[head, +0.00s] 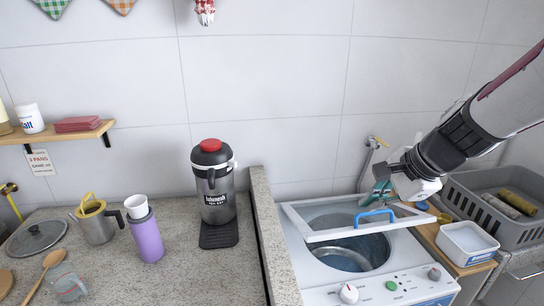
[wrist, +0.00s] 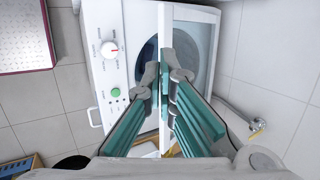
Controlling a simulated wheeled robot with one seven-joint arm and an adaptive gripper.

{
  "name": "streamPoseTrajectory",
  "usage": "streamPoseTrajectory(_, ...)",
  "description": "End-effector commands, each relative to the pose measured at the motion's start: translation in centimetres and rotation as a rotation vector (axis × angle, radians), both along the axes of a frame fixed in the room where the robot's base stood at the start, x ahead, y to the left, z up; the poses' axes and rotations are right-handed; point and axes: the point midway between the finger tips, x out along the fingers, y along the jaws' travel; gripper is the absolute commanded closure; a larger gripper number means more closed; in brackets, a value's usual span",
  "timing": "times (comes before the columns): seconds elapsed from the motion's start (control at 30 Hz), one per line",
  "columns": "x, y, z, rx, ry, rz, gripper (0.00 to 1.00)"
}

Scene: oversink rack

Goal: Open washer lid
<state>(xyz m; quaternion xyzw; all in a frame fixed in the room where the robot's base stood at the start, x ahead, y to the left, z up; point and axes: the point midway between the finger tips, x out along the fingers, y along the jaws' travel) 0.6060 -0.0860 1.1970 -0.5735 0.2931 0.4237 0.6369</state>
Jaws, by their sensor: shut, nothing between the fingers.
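The white top-loading washer (head: 400,278) stands at the right in the head view, and its control panel also shows in the wrist view (wrist: 106,70). Its framed clear lid (head: 300,225) has a blue handle (head: 375,214) on the front bar. The lid appears tilted partly up, with the front bar above the round drum opening (head: 352,256). My gripper (head: 381,190) is just behind and above the handle, over the lid. In the wrist view my gripper (wrist: 165,78) has its teal fingers close together over the lid's bar; contact is unclear and the handle is not visible.
A grey crate (head: 470,190) and a white tub (head: 467,240) stand right of the washer. A low stone wall (head: 262,225) borders its left side. A wall tap (head: 374,143) is behind. The counter holds a dispenser (head: 214,190) and purple bottle (head: 148,240).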

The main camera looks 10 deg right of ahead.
Motion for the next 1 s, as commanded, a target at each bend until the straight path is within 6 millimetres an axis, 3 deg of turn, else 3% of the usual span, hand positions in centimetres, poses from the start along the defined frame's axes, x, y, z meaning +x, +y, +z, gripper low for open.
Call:
streamPoseTrajectory(0.1, 2.3, -4.9, -3.2, 0.155, 0.045, -0.305, 1.00)
streamPoseTrajectory(0.23, 3.7, -10.6, -7.1, 0.314, 0.082, -0.644, 1.00)
streamPoseTrajectory(0.4, 3.6, -17.7, -12.7, 0.493, 0.121, -1.058, 1.00)
streamPoseTrajectory(0.5, 2.9, -20.7, -15.4, 0.568, 0.135, -1.239, 1.00)
streamPoseTrajectory(0.7, 2.0, -23.5, -18.1, 0.638, 0.145, -1.415, 1.00)
streamPoseTrajectory(1.0, 3.7, -23.5, -21.2, 0.642, 0.148, -1.424, 1.00)
